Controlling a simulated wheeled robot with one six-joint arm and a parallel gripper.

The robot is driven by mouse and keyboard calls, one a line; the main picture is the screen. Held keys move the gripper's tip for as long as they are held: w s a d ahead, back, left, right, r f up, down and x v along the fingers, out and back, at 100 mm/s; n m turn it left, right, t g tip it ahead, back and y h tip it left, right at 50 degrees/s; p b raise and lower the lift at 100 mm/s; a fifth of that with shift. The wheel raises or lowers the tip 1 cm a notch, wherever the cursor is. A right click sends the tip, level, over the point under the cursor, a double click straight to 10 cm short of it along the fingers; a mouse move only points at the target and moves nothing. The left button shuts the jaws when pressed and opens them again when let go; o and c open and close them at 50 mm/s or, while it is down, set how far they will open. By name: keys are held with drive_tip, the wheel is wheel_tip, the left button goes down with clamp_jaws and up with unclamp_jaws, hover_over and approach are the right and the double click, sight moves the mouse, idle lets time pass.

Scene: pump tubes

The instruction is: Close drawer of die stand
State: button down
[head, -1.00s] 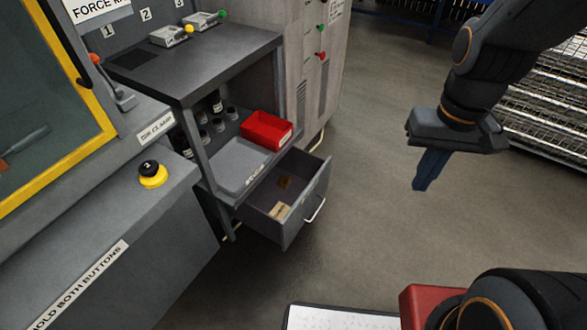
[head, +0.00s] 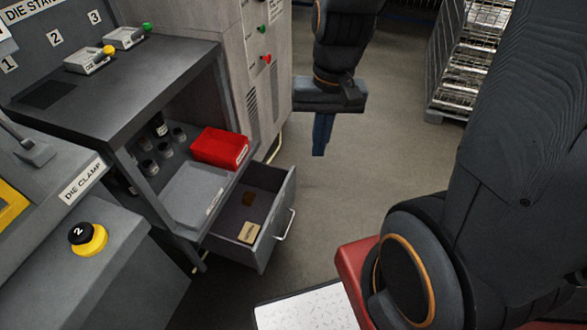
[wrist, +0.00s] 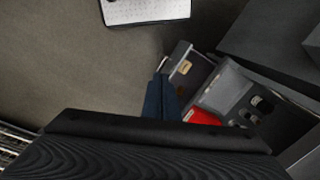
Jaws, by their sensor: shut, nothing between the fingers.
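The die stand (head: 140,72) is a dark grey cabinet at the left in the head view. Its drawer (head: 235,244) is pulled out at the lower right of the stand, with a silver handle (head: 286,226) on its front. A tan block and a small brown piece lie inside it. My gripper (head: 320,150) points down, shut and empty, beyond the drawer's far side and apart from it. In the wrist view the blue fingers (wrist: 160,100) show beside the drawer (wrist: 182,62) in the picture; I cannot tell the gap there.
On the stand's shelf are a red bin (head: 220,147), a grey tray (head: 195,192) and several dark cylinders. A grey cabinet (head: 262,60) stands behind the stand. A wire rack (head: 465,65) is at the upper right. The floor in front of the drawer is clear.

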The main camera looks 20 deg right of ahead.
drive_tip(key=w+d+f+m+t+y+b, duration=0.1)
drive_tip(key=w+d+f+m+b, duration=0.25)
drive_tip(key=w+f+m, duration=0.6)
drive_tip(key=w+d+f+m+t+y+b, duration=0.1)
drive_tip(key=w+d+f+m+b, duration=0.3)
drive_tip(key=f, duration=1)
drive_tip(key=w+d+f+m+t+y+b, duration=0.15)
drive_tip(key=w+f+m+b, duration=0.25)
drive_tip(key=w+f+m, duration=0.6)
drive_tip(key=a+b+x, duration=0.1)
drive_tip(key=x, duration=1.1)
drive_tip(key=shift+r+n+g+h, duration=0.15)
drive_tip(key=shift+n+g+h, duration=0.2)
drive_tip(key=shift+n+g, duration=0.1)
drive_tip(key=shift+a, duration=0.1)
